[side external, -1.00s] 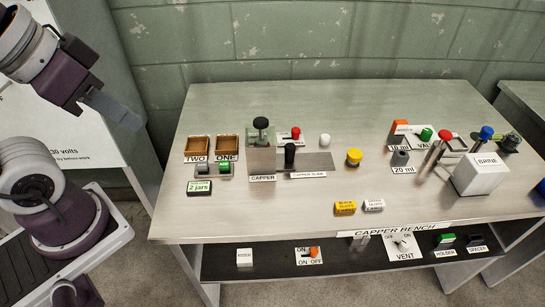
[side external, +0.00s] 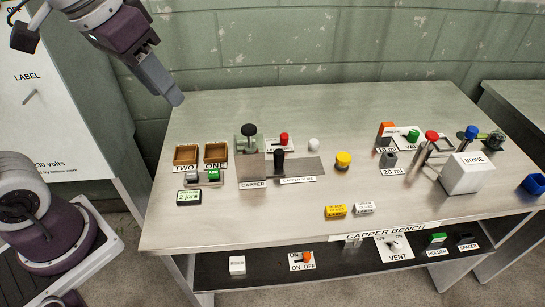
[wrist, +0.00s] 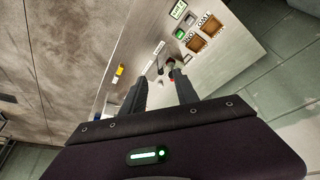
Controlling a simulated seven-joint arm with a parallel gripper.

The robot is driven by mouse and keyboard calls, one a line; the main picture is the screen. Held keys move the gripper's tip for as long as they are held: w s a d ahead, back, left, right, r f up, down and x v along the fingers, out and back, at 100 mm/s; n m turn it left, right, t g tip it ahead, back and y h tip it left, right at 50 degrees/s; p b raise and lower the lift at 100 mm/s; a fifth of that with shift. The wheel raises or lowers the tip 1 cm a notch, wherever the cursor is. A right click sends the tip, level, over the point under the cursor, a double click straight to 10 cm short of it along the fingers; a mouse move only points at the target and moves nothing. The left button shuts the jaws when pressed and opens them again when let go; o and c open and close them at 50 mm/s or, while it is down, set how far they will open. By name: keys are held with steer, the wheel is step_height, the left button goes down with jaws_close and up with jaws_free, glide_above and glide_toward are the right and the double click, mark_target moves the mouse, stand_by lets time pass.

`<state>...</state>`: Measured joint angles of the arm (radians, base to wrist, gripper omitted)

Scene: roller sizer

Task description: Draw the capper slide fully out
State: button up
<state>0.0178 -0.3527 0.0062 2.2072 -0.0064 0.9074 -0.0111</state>
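The capper slide (side external: 307,167) is a flat grey plate with an upright black knob (side external: 279,163). It lies on the bench beside the capper (side external: 252,168), a grey-green block with a black-topped handle. A "CAPPER SLIDE" label lies along the plate's front edge. My gripper (side external: 176,99) is up at the back left, above and well apart from the slide. In the wrist view my gripper (wrist: 161,78) has its two fingers apart with nothing held. The capper area is small and partly unclear beyond the fingertips there.
Two brown trays (side external: 186,154) and green and grey switches stand left of the capper. A red-knobbed control (side external: 284,139) is behind the slide; a white knob (side external: 314,145) and yellow button (side external: 343,160) are at right. The bench in front is mostly clear.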

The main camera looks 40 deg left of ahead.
steer(key=w+f+g, duration=0.2)
steer(key=w+f, duration=0.2)
steer(key=w, duration=0.8)
steer(key=g, duration=0.2)
glide_toward(279, 151)
step_height(279, 151, down, 10)
steer(key=shift+w+d+r, duration=0.1)
steer(key=shift+d, duration=0.05)
steer(key=shift+f, duration=0.5)
jaws_close()
steer(key=shift+r, duration=0.1)
